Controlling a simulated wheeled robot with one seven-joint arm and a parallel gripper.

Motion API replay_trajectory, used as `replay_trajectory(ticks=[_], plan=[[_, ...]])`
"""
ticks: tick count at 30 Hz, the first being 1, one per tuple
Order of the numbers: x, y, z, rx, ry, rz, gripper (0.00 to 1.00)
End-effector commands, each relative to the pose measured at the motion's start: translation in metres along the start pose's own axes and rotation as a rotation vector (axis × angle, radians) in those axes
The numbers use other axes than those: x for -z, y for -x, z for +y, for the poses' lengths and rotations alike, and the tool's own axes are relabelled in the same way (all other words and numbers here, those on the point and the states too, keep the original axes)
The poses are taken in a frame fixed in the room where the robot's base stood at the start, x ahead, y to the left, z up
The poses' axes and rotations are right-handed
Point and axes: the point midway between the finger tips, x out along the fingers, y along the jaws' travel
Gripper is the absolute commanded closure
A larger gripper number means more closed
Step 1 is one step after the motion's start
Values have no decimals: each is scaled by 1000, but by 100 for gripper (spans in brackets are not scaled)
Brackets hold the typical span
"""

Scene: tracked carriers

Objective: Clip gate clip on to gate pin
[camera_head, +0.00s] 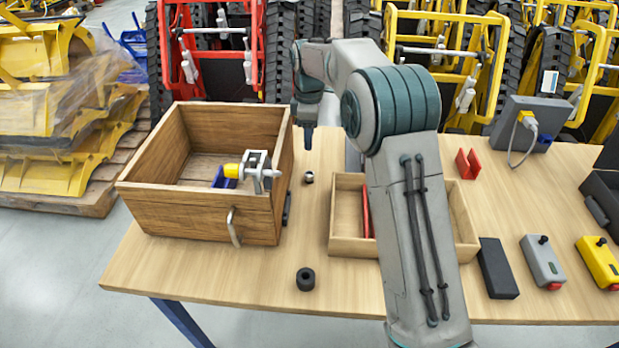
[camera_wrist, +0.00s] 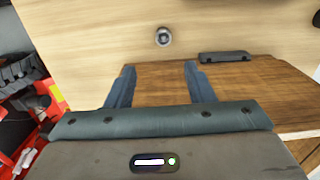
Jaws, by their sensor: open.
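My gripper (camera_head: 308,132) hangs above the table between the wooden box and my arm. In the wrist view its two fingers (camera_wrist: 158,88) are spread apart with nothing between them. A small grey ring-like part (camera_head: 308,177) lies on the table just right of the box, apart from the fingers. What looks like the same part shows in the wrist view (camera_wrist: 163,36), beyond the fingertips. A grey metal bracket (camera_head: 257,168) with a pin end and a yellow-and-blue piece sits at the box's right side. I cannot tell which parts are the gate clip and gate pin.
The deep wooden box (camera_head: 190,212) has a metal handle. A black ring (camera_head: 305,279) is near the table's front. A shallow wooden tray (camera_head: 345,247) stands partly behind my arm. Switch boxes (camera_head: 541,262) stand to the right.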

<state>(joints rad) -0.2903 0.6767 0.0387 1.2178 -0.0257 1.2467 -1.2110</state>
Motion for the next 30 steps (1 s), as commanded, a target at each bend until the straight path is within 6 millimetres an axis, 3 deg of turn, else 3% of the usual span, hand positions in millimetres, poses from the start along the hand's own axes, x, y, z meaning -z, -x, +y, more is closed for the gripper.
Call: replay_trajectory(ticks=[9, 17, 25, 30], plan=[[-1, -62, -1, 4, -2, -2, 52], [-1, -81, -2, 2, -2, -1, 52], [-4, -120, -7, 3, -2, -1, 52], [-5, -129, -6, 1, -3, 1, 52]])
